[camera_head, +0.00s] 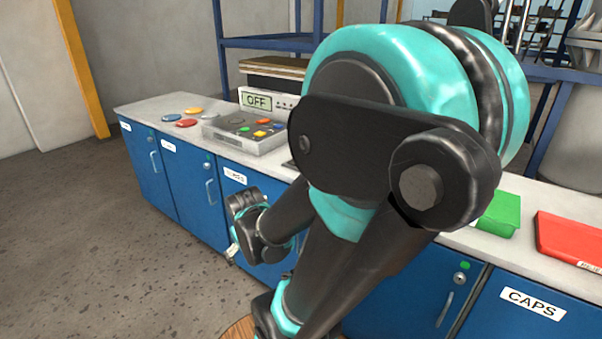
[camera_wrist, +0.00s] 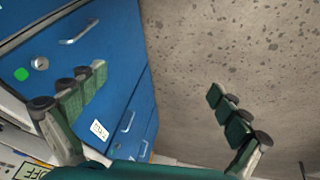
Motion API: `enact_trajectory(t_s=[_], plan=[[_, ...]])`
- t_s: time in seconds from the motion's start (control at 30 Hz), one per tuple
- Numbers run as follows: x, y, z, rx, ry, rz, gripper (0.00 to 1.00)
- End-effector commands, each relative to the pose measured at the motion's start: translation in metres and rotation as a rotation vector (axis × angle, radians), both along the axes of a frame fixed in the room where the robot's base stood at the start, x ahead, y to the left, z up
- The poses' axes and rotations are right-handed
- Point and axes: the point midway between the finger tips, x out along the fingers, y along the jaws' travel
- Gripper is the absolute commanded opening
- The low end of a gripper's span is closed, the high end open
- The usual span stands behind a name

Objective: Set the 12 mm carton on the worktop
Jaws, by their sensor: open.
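The worktop (camera_head: 141,108) is a long pale grey surface on blue cabinets, running across the head view; my arm hides its middle. No carton marked 12 mm can be made out in either view. My gripper (camera_wrist: 157,84) is open in the wrist view, with nothing between its two fingers. Blue cabinet fronts lie behind the left finger and speckled floor behind the right one. In the head view my gripper (camera_head: 233,248) hangs in front of the cabinets, below the worktop's front edge.
A green box (camera_head: 500,214) and a red box (camera_head: 572,240) lie on the worktop at right; the red one's label is unreadable. A grey control panel (camera_head: 246,131) and an OFF display (camera_head: 257,101) stand at left. A cabinet reads CAPS (camera_head: 532,304). Open floor (camera_head: 110,240) lies at left.

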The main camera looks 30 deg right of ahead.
Motion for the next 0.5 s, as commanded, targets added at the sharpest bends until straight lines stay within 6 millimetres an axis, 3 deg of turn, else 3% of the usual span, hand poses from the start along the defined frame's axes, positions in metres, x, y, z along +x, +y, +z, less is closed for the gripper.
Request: enact_trajectory(t_s=[0.27, 0.5], plan=[[0.069, -0.103, 0.027, -0.585, 0.111, 0.353, 1.00], [0.124, -0.178, 0.063, -1.083, 0.375, 0.650, 1.00]])
